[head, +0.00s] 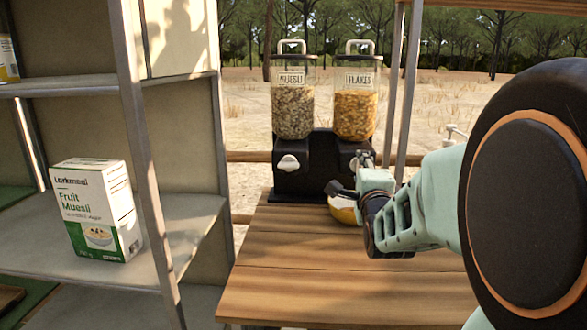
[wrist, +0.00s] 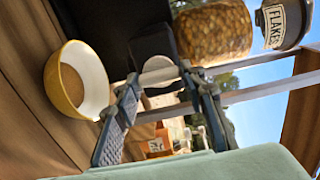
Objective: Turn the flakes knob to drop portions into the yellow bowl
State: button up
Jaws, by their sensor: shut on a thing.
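The flakes dispenser (head: 356,112) is the right-hand clear canister, partly filled with golden flakes; it also shows in the wrist view (wrist: 213,32). Its white knob (wrist: 158,66) sits between my fingertips in the wrist view. My gripper (head: 364,160) is shut on this knob at the front of the black base and hides most of it in the head view. The yellow bowl (head: 342,212) stands below on the table, partly hidden by my gripper. In the wrist view the bowl (wrist: 62,92) has a white inside with a tan patch; I cannot tell whether that is flakes.
The muesli dispenser (head: 292,108) stands left of the flakes, with its own white knob (head: 289,163). The wooden table (head: 300,270) is clear in front. A metal shelf with a Fruit Muesli box (head: 97,210) stands at the left. Upright poles rise behind the dispensers.

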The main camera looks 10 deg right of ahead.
jog(key=shift+r, duration=0.1)
jog(key=o, duration=1.2)
jog(key=shift+c, duration=0.2)
